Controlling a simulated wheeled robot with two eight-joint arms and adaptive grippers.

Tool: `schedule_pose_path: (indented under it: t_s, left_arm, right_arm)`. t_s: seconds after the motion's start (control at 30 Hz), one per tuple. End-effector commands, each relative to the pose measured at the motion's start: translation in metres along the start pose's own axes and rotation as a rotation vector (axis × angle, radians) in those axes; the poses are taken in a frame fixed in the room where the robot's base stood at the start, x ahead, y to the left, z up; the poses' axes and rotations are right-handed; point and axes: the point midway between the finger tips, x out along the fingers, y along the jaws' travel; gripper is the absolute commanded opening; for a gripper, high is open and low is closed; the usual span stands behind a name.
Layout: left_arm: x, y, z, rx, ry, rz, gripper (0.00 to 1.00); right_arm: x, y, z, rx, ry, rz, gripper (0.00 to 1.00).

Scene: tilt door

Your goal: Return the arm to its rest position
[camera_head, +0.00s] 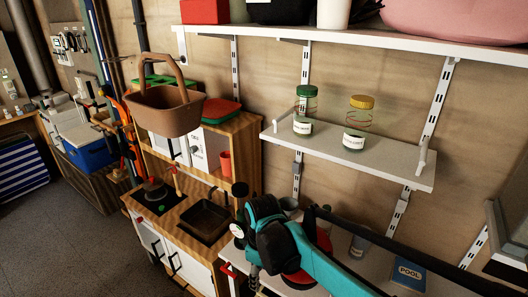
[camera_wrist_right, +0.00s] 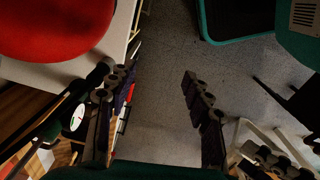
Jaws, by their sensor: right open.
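My right arm, teal and black, comes in from the lower right of the head view, over the low white surface beside the play kitchen. My right gripper (camera_head: 250,245) is near that surface's left end, partly hidden by its own wrist. In the right wrist view the gripper (camera_wrist_right: 157,85) has its two dark fingers wide apart with only grey floor visible between them. It holds nothing. My left gripper does not show in the head view. A dark jointed part at the lower right of the wrist view is unclear.
A white shelf (camera_head: 405,172) with two jars is above my right arm. A play kitchen (camera_head: 228,262) with a brown basket (camera_head: 166,112) above it stands to the left. A red round object (camera_wrist_right: 50,25) is near the left finger. Open floor (camera_head: 75,240) lies at the lower left.

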Motion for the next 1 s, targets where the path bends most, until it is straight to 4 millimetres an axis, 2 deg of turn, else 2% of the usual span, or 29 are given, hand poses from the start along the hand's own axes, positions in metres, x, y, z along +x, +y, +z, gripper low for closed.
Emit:
schedule_pose_path:
  t_s: [0.17, 0.37, 0.47, 0.6, 0.8, 1.0]
  left_arm:
    - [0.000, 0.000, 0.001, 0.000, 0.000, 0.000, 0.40]
    - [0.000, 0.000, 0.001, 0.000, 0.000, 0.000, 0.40]
    - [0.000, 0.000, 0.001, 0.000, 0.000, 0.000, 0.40]
    - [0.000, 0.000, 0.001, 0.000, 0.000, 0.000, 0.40]
    - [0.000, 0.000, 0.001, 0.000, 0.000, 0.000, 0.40]
    - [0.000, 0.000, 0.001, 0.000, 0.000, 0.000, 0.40]
  right_arm:
    - [-0.011, 0.003, 0.021, 0.089, 0.035, 0.030, 0.50]
    - [-0.025, 0.007, 0.056, 0.243, 0.100, 0.081, 0.50]
    - [-0.032, 0.007, 0.080, 0.349, 0.145, 0.116, 0.50]
    - [-0.040, 0.004, 0.125, 0.554, 0.239, 0.180, 0.50]
    - [-0.037, -0.006, 0.185, 0.858, 0.395, 0.272, 0.50]
    - [-0.030, -0.013, 0.212, 1.018, 0.491, 0.320, 0.50]
